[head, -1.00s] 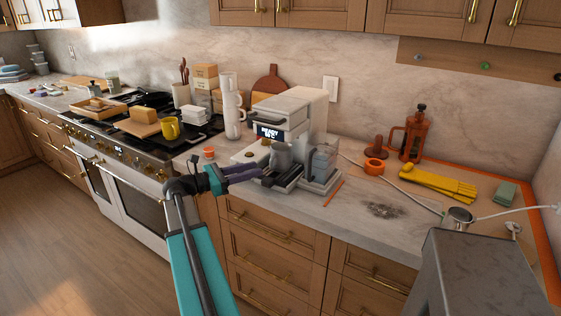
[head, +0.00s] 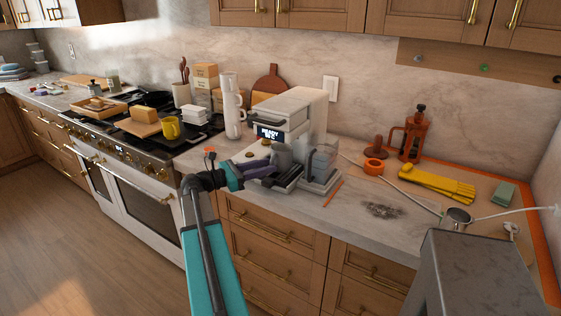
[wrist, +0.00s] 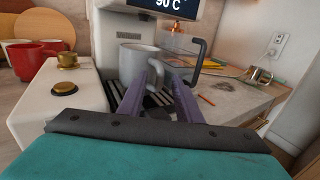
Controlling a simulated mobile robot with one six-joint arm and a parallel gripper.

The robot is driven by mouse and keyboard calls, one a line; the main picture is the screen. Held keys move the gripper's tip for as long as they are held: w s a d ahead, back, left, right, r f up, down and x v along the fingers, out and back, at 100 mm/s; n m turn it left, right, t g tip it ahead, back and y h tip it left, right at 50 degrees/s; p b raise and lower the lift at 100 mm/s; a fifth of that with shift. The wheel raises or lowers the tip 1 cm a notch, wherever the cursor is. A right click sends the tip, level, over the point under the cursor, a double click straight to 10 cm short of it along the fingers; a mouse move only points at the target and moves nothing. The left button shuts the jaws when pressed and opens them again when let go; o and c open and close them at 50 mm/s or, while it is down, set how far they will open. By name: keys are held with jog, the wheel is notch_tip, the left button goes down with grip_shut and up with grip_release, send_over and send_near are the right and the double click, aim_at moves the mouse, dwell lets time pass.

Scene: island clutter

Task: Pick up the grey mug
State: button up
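The grey mug (head: 282,157) stands upright on the drip tray of the white coffee machine (head: 292,112). In the wrist view the mug (wrist: 132,62) is straight ahead, under the machine's front, with its handle toward me. My gripper (head: 266,169) reaches in from the left at counter height. In the wrist view its two purple fingers (wrist: 166,78) are apart, with the tips close to the mug's handle. The left fingertip overlaps the handle and hides part of it. I cannot tell whether they touch.
A grey pitcher-like container (head: 323,160) stands right of the tray. White bottles or stacked mugs (head: 232,105) stand left of the machine. Yellow gloves (head: 436,183) lie further right. The counter front has some free room.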

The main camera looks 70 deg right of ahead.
dwell(0.5)
grip_shut()
dwell(1.3)
